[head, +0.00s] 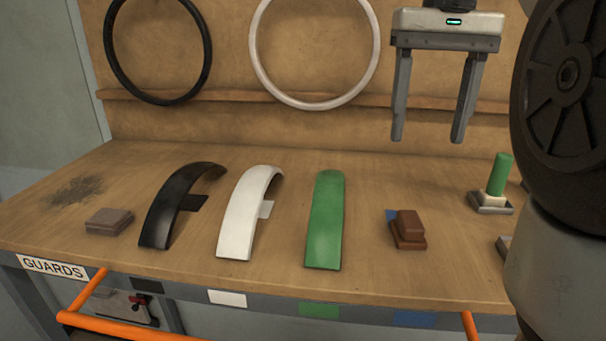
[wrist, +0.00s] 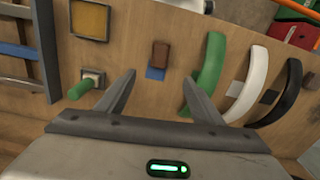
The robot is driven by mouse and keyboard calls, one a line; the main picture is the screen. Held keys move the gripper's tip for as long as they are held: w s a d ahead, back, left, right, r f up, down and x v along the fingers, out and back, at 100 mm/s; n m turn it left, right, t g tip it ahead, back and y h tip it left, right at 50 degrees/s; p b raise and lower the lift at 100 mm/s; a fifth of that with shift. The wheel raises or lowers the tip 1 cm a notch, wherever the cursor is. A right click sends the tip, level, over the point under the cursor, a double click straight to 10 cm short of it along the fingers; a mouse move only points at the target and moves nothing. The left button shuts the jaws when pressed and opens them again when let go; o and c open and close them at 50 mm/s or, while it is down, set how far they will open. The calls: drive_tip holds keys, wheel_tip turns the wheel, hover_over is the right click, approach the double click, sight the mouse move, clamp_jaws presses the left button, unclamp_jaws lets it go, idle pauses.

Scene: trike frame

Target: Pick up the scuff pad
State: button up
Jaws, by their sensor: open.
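Two brown blocks on the bench could be the scuff pad; I cannot tell which. One is a reddish-brown stepped block (head: 407,229) at the right of the guards, partly over a blue patch. It also shows in the wrist view (wrist: 161,54), beyond the gap between my fingers. The other is a low grey-brown block (head: 109,221) at the left, beside a dark scuffed patch. My gripper (head: 428,139) is open and empty, fingers pointing down, above the bench. In the wrist view its fingertips (wrist: 158,77) are apart with nothing between them.
Black (head: 170,207), white (head: 245,212) and green (head: 325,220) curved guards stand between the blocks. A green grip on a holder (head: 497,178) stands at the right. Two rings hang on the back panel. An orange rail (head: 130,327) runs along the front. My arm covers the right edge.

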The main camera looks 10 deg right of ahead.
drive_tip(key=b, duration=0.2)
hover_over(411, 218)
drive_tip(key=f, duration=1.1)
drive_tip(key=shift+s, duration=0.25)
drive_tip(key=shift+w+f+b, duration=0.2)
drive_tip(key=shift+f+b, duration=0.15)
drive_tip(key=shift+f, duration=2.7)
drive_tip(key=c, duration=1.2)
drive_tip(key=shift+o, duration=0.2)
drive_tip(key=shift+r, duration=0.1)
wheel_tip(411, 218, up, 10)
drive_tip(key=shift+f+p, duration=0.1)
drive_tip(key=shift+p, duration=0.6)
